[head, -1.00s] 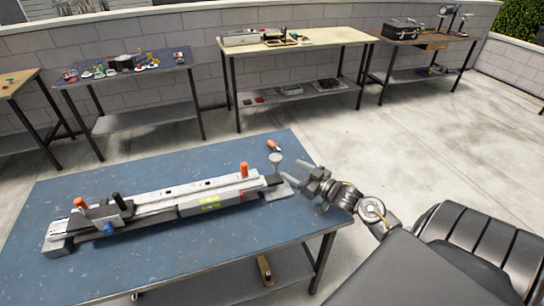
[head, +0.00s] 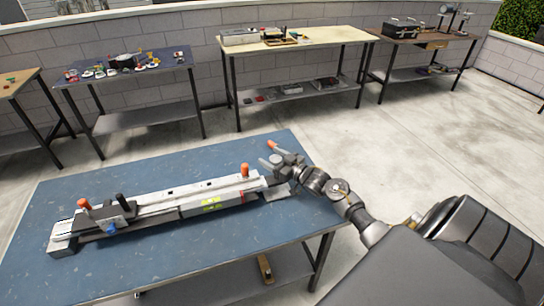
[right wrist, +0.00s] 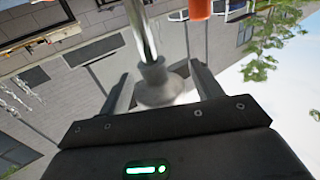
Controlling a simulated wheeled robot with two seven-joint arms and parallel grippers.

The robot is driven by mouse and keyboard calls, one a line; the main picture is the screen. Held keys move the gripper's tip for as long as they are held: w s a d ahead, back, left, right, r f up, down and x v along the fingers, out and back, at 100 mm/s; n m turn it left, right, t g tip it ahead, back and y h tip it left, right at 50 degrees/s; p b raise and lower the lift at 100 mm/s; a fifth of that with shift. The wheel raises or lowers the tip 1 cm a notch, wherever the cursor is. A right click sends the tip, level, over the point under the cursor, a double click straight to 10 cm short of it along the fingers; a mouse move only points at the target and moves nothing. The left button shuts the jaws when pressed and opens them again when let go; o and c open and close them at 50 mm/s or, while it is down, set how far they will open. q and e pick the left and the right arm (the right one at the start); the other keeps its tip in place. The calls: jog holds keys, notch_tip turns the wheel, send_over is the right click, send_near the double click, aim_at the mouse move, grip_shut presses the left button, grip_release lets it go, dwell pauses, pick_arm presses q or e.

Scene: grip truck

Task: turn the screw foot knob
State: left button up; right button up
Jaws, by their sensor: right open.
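The grey screw foot knob (right wrist: 158,88) with its shiny metal shaft (right wrist: 141,30) shows in the right wrist view. My right gripper (right wrist: 158,72) is open, with one finger on each side of the knob. I cannot tell whether either finger touches it. In the head view my right gripper (head: 283,163) is at the right end of the long grey machine (head: 205,196) and hides most of the knob. The light foot plate (head: 277,192) shows below it. My left gripper is not in view.
The machine lies on a blue table (head: 170,262) and carries upright orange handles (head: 245,170) and a black lever. An orange-handled thing (head: 271,144) lies just behind my right gripper. The front of the table is clear. Other workbenches (head: 300,45) stand along the wall.

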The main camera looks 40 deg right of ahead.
jog(key=shift+w, duration=0.15)
jog(key=shift+c, duration=0.5)
jog(key=c, duration=0.9)
jog(key=shift+r+m+h+p, duration=0.15)
jog(key=shift+m+h+p, duration=0.55)
jog(key=shift+h, duration=0.4)
jog(key=m+h+p, duration=0.1)
jog(key=m+h, duration=0.1)
jog(key=h, duration=0.1)
jog(key=shift+d, duration=0.15)
jog(key=m+h, duration=0.1)
jog(key=h, duration=0.1)
jog(key=m+h, duration=0.1)
jog(key=shift+d+h+p, duration=0.2)
jog(key=shift+h+p, duration=0.15)
jog(key=shift+h, duration=0.05)
jog(key=shift+d+m+g+h, duration=0.2)
jog(key=shift+m+g+h, duration=0.7)
jog(key=shift+m+h, duration=0.4)
jog(key=shift+h, duration=0.3)
